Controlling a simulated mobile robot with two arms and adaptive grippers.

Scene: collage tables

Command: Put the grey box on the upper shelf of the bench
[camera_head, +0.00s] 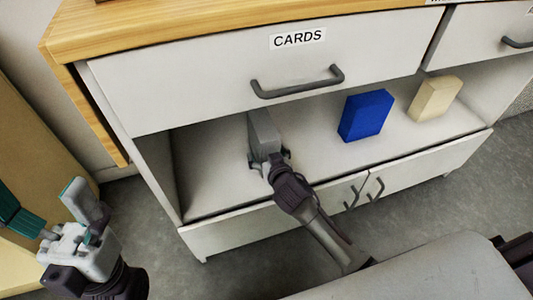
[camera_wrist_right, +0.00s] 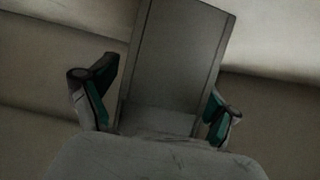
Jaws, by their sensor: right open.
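The grey box (camera_head: 264,131) stands upright on the bench's open shelf (camera_head: 218,178), under the drawer labelled CARDS. My right gripper (camera_head: 269,161) reaches into the shelf from the front and is at the box's near side. In the right wrist view the grey box (camera_wrist_right: 178,65) stands between the two fingers of my right gripper (camera_wrist_right: 158,108). The fingers are open, one on each side; the left one shows a small gap, and contact on the right cannot be told. My left gripper (camera_head: 88,226) is at the lower left, away from the bench, with its fingers apart and nothing between them.
A blue box (camera_head: 366,115) and a cream box (camera_head: 434,98) stand on the same shelf to the right. The CARDS drawer (camera_head: 200,88) with its handle (camera_head: 298,84) hangs over the shelf. Cupboard doors (camera_head: 400,172) are below. The shelf's left end is clear.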

